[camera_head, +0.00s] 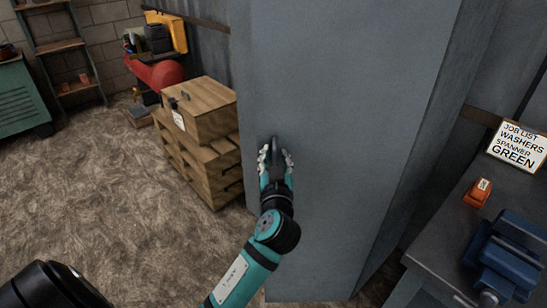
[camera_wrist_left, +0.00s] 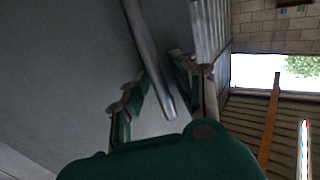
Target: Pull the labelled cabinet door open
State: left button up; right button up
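A tall grey cabinet door (camera_head: 345,120) fills the middle of the head view and the left of the left wrist view (camera_wrist_left: 60,70). I see no label on the part in view and no clear gap at its edges. A dark bar handle (camera_head: 275,145) stands near its left edge; it shows as a long grey bar in the left wrist view (camera_wrist_left: 150,60). My left gripper (camera_head: 275,159) is at the handle. Its two fingers are spread, one on each side of the bar; I cannot tell whether either touches it. My right gripper is not in view.
A wooden crate (camera_head: 200,108) on stacked pallets (camera_head: 205,165) stands left of the cabinet. A bench (camera_head: 445,235) with a blue vise (camera_head: 505,255), an orange object (camera_head: 477,193) and a job list sign (camera_head: 518,145) is at right.

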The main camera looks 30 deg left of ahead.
pick_arm(q)
jog(key=shift+o, duration=0.2)
jog(key=shift+w+a+f, duration=0.4)
jog(key=shift+w+a, duration=0.1)
jog(key=shift+a, duration=0.15)
jog(key=shift+s+d+r, duration=0.1)
jog(key=shift+s+d, duration=0.45)
jog(key=shift+d, duration=0.05)
jog(key=v, duration=1)
jog(key=shift+s+a, duration=0.2)
jog(key=shift+s, duration=0.05)
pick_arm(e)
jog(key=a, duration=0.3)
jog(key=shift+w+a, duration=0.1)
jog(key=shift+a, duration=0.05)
